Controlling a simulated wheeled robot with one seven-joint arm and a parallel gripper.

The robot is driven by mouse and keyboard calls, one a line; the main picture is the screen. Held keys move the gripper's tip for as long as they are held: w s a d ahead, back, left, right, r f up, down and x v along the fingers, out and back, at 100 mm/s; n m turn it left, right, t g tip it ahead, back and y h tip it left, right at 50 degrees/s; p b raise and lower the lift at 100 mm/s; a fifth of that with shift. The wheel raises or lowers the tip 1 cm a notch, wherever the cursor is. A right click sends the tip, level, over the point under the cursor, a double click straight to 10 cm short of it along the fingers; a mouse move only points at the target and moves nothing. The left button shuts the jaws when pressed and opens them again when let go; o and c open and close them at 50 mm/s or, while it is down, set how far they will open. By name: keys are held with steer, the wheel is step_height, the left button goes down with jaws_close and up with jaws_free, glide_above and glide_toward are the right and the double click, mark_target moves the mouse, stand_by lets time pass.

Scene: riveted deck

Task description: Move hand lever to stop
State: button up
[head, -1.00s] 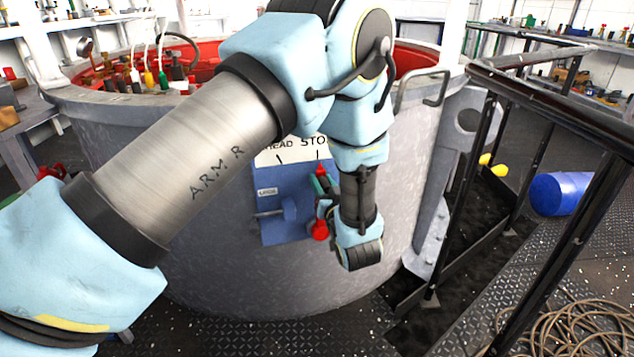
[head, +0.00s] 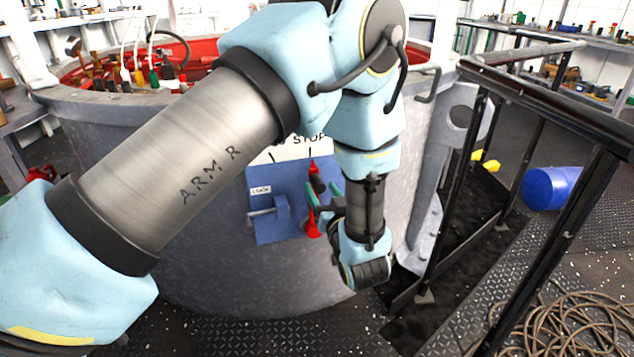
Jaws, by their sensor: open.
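The hand lever (head: 313,226) is red and sits on a blue panel (head: 277,200) on the side of the grey drum. Its red upper tip points up at the mark under "STOP" on the white label plate (head: 286,152); the label's left part is hidden by my arm. My gripper (head: 324,197), with green fingertips, is open beside the lever at the panel's right edge. The fingers overlap the lever's middle in the picture, and I cannot tell whether they touch it.
The large grey drum (head: 200,250) fills the middle. Black railings (head: 540,95) stand close on the right. A blue barrel (head: 552,188) and coiled rope (head: 565,325) lie on the deck beyond.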

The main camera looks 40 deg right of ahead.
steer(key=v, duration=0.5)
steer(key=shift+s+a, duration=0.2)
steer(key=shift+s, duration=0.15)
